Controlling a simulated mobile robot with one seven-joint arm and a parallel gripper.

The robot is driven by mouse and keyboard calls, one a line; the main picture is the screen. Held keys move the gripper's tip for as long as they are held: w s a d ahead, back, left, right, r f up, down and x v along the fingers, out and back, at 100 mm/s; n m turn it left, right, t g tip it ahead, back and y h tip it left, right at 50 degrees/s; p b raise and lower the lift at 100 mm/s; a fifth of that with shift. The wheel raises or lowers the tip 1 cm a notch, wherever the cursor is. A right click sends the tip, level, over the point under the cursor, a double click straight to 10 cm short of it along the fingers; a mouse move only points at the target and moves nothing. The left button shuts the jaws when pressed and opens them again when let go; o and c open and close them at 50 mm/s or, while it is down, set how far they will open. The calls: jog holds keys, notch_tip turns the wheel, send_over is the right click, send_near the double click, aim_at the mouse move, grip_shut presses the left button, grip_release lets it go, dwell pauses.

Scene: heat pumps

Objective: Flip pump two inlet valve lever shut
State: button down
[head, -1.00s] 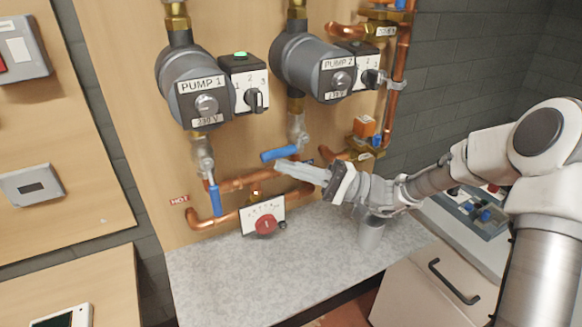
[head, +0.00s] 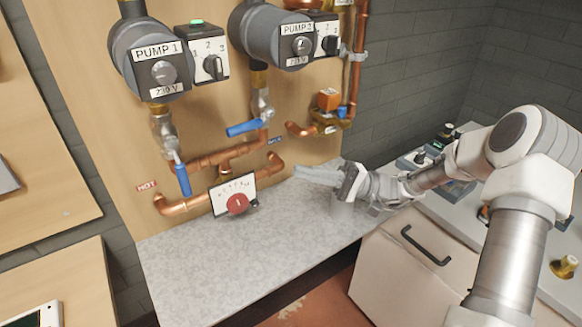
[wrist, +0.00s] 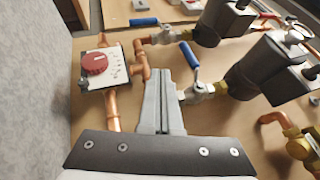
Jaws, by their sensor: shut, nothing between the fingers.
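Pump two (head: 275,38) is a grey pump on the wooden panel. Below it is its inlet valve (head: 262,103), with a blue lever (head: 245,128) lying nearly level, crosswise to the upright pipe. My gripper (head: 296,172) is shut and empty, to the right of and below the lever, apart from it. In the wrist view the shut fingers (wrist: 163,95) point up the picture, with the same blue lever (wrist: 190,60) just beyond and to the right of their tips. Pump one's blue lever (head: 182,179) hangs down along its pipe.
Copper pipes (head: 215,160) and a white dial plate with a red knob (head: 237,204) are low on the panel, left of my gripper. A grey speckled worktop (head: 225,255) lies below, mostly clear. An orange-topped fitting (head: 328,99) is above right.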

dwell(0.5)
jog(key=s+a+r+n+g+h+p, duration=0.1)
jog(key=s+r+h+p, duration=0.1)
jog(key=s+h, duration=0.45)
jog(key=s+a+r+n+g+h+p, duration=0.1)
jog(key=s+r+h+p, duration=0.1)
jog(key=s+h, duration=0.45)
jog(key=s+d+r+t+h+p, duration=0.2)
jog(key=s+d+r+t+h, duration=0.2)
jog(key=d+r, duration=0.1)
jog(key=s+d+r+m+t+h+p, duration=0.1)
jog(key=s+d+r+t+h, duration=0.3)
jog(key=d, duration=0.4)
jog(key=shift+s+r+t+h+p, duration=0.35)
jog(key=shift+s+t+h+p, duration=0.1)
jog(key=shift+s+t, duration=0.3)
